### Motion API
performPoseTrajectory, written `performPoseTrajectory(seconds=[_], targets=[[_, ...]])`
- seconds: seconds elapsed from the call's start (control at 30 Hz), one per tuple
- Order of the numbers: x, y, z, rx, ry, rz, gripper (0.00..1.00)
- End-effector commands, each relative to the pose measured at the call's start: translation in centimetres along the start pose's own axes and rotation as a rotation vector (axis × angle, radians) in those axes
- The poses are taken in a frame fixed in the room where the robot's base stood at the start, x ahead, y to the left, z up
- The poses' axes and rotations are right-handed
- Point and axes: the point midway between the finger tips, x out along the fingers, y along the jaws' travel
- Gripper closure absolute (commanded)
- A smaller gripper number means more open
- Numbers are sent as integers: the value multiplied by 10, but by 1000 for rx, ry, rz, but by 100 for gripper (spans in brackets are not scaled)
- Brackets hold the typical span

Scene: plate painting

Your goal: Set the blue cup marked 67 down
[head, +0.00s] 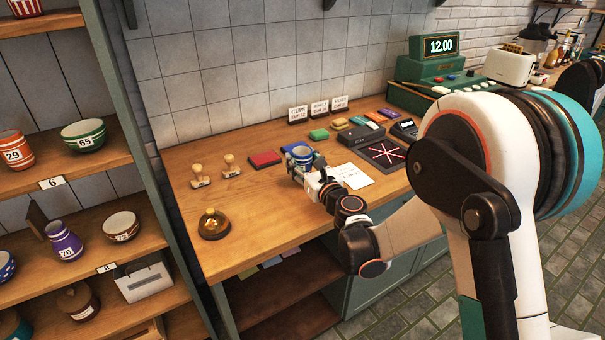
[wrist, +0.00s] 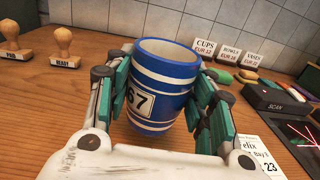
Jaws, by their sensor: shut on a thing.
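The blue cup (wrist: 164,88) has white bands, a white inside and a label reading 67. It fills the middle of the wrist view and stands about upright. My gripper (wrist: 163,105) is shut on it, with a green-padded finger on each side. In the head view my gripper (head: 308,174) holds the blue cup (head: 301,154) over the wooden counter (head: 256,208). I cannot tell whether the cup's base touches the counter. The fingers hide part of the cup's sides.
Two wooden stamps (head: 200,176) and a brass bell (head: 213,224) are to the left. A red pad (head: 265,159), a scanner (head: 356,138), a crossed dark mat (head: 384,153) and a paper slip (head: 352,174) lie close by. Price cards (head: 319,109) stand behind.

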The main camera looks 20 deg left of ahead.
Motion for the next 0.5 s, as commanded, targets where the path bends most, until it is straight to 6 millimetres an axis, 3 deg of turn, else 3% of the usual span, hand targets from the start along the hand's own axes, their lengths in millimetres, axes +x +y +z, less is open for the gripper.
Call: performPoseTrajectory(seconds=[0.1, 0.2, 0.5], targets=[[0, 0, -22, 0, 0, 0, 80], [0, 0, -32, 0, 0, 0, 80], [0, 0, -32, 0, 0, 0, 80]])
